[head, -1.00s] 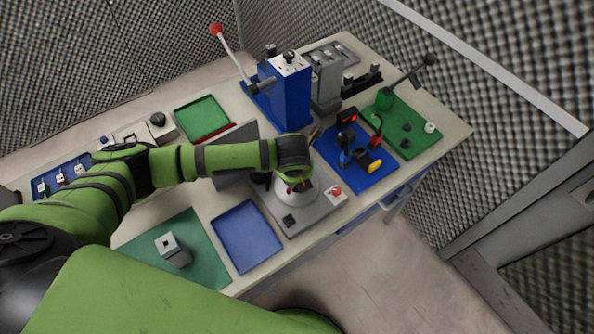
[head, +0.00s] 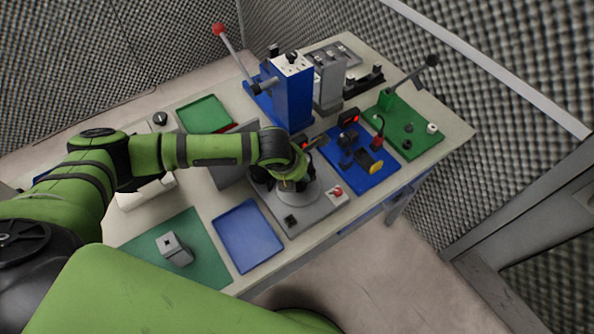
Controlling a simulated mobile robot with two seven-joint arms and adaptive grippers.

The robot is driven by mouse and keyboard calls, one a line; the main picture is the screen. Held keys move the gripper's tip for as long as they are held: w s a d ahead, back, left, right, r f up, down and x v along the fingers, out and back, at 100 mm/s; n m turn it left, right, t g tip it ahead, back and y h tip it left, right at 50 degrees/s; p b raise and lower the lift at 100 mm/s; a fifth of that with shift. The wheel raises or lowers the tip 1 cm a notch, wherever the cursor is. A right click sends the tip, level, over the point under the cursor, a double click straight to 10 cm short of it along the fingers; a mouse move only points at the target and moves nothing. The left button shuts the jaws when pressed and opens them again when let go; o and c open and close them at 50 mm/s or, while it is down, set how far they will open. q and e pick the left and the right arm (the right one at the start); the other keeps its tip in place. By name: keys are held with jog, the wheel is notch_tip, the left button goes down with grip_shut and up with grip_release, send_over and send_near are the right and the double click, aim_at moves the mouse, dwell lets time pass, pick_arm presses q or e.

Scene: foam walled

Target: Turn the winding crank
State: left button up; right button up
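The winding device stands on a blue plate (head: 362,183) right of the table's middle. It has black posts and a yellow part (head: 376,168) that looks like a handle or spool; I cannot tell for certain which part is the crank. My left arm reaches in from the left. Its gripper (head: 294,176) is mostly hidden under the green wrist, over the round light fixture (head: 292,196) on a grey plate, left of the winding device and apart from the yellow part. Its fingers are too hidden to tell open or shut. My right gripper is not in view.
A blue press (head: 291,95) with a red-knobbed lever stands behind. A green board (head: 412,128) with a black-knobbed lever lies right. A red button box (head: 337,194) sits at the front edge. A blue tray (head: 247,236) and a green mat (head: 205,258) with a grey block lie in front.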

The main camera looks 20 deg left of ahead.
pick_arm(q)
jog(key=shift+s+f+m, duration=0.25)
jog(key=shift+f+m, duration=0.05)
dwell(0.4)
jog(key=o, duration=1.1)
jog(key=shift+o, duration=0.2)
jog(key=shift+w+r, duration=0.1)
jog(key=shift+r, duration=0.05)
jog(key=shift+r, duration=0.1)
jog(key=shift+r, duration=0.35)
jog(key=v, duration=1.1)
jog(key=shift+a, duration=0.25)
